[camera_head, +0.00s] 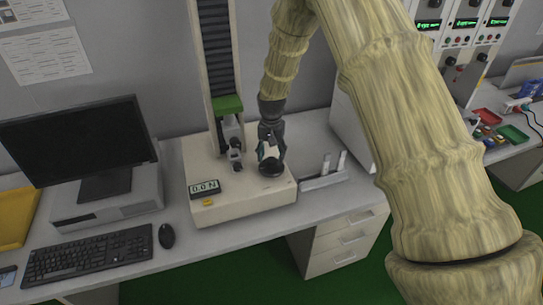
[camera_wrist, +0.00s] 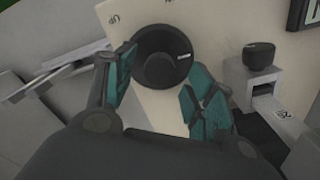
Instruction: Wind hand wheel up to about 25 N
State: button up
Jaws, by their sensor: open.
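The black round hand wheel (camera_head: 272,168) sits on the right part of the cream test stand's base (camera_head: 240,205). It also shows in the wrist view (camera_wrist: 160,57), with a raised hub and a small light mark. My gripper (camera_head: 270,148) is above the wheel, pointing down. In the wrist view its teal-padded fingers (camera_wrist: 155,90) are spread, with the wheel between and just beyond the tips. I cannot tell whether they touch it. The force display (camera_head: 205,187) on the base reads 0.0 N.
The stand's column with a green crosshead (camera_head: 228,104) and clamps (camera_head: 235,153) rises just left of my gripper. A holder with white cylinders (camera_head: 325,175) stands to the right. A monitor (camera_head: 80,140), keyboard (camera_head: 88,255) and mouse (camera_head: 166,236) are on the left.

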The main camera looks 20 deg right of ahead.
jog(key=shift+f, duration=1)
jog(key=c, duration=1)
jog(key=shift+c, duration=0.2)
jog(key=shift+m+b, duration=0.5)
jog(key=shift+m, duration=2.3)
